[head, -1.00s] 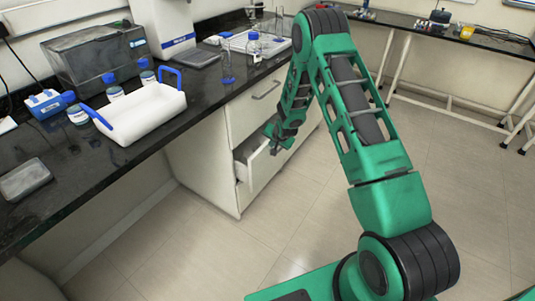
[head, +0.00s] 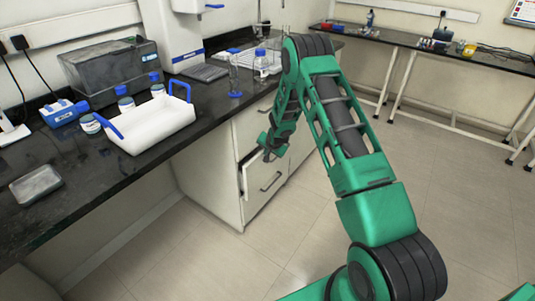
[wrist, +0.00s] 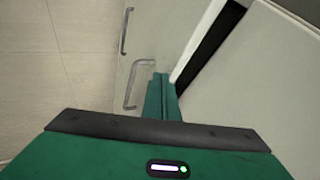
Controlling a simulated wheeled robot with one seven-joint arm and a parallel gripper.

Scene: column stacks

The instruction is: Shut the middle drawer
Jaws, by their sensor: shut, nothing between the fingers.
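The middle drawer (head: 245,181) stands slightly out of the white cabinet under the black bench. A dark gap shows above its pale front edge. In the wrist view, the drawer's pale edge (wrist: 196,42) runs beside that dark gap. My gripper (head: 267,154) is at the drawer's front, near its upper edge. Its green fingers also show in the wrist view (wrist: 161,97). They are together and empty, close beside the pale edge; I cannot tell whether they touch it. My arm hides part of the cabinet front.
A grey handle (head: 271,182) shows below my gripper. The top drawer's handle (head: 265,110) is above. A white tray with blue handles (head: 150,125), bottles and instruments stand on the bench (head: 100,195). The floor (head: 310,235) in front of the cabinet is clear.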

